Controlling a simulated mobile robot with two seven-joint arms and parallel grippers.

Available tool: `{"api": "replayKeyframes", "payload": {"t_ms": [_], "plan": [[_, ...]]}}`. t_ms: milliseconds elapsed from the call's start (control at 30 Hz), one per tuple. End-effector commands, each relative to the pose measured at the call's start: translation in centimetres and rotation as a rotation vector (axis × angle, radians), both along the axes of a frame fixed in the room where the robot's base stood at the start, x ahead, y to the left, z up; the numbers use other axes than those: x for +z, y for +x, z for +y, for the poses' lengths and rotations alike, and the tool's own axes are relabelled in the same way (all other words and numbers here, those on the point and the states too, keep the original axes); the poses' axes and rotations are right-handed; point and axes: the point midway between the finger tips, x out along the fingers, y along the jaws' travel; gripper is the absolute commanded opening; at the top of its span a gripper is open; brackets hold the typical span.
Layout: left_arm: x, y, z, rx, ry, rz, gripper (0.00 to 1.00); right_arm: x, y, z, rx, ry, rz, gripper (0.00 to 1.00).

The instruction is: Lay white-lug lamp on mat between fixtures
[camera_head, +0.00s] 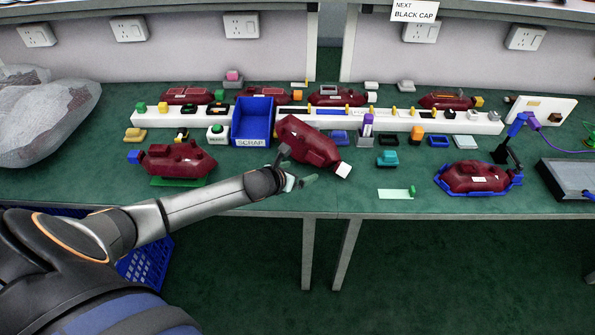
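The white-lug lamp (308,142) is a dark red housing with a white lug (343,170) at its lower right end. It is tilted in front of the white rail, to the right of the blue scrap bin. My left gripper (284,158) is at the lamp's left lower side and appears closed on it; the fingertips are partly hidden. One fixture is green (180,182), at left under a red lamp with a blue lug. The other is blue (437,181), at right around another red lamp. I cannot make out the mat's outline on the green table between them. My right gripper is out of view.
The blue scrap bin (253,140) stands just left of the held lamp. A long white rail (440,122) with small parts runs behind. A teal part (387,159) and a pale green card (394,194) lie to the right. The table's front edge is close below.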

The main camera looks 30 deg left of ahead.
Motion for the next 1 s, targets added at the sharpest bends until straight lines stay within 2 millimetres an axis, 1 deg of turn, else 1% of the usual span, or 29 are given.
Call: {"api": "replayKeyframes", "payload": {"t_ms": [167,267,367,567,800,1000], "plan": [[-0.2,-0.1,0.0,0.001,0.0,0.005,1.0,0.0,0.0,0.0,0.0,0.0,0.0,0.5],[-0.1,-0.3,0.0,0.001,0.0,0.005,1.0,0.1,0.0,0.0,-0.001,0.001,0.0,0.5],[0.3,-0.9,0.1,0.001,0.002,0.006,1.0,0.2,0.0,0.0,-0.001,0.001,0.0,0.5],[2.1,-3.3,0.1,-0.002,0.002,0.004,1.0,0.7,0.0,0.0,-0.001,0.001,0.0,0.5],[4.6,-7.0,0.0,-0.004,0.004,0.004,1.0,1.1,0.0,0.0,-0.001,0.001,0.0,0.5],[6.2,-9.3,0.0,-0.001,0.002,0.003,1.0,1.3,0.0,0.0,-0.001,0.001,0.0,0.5]]}}
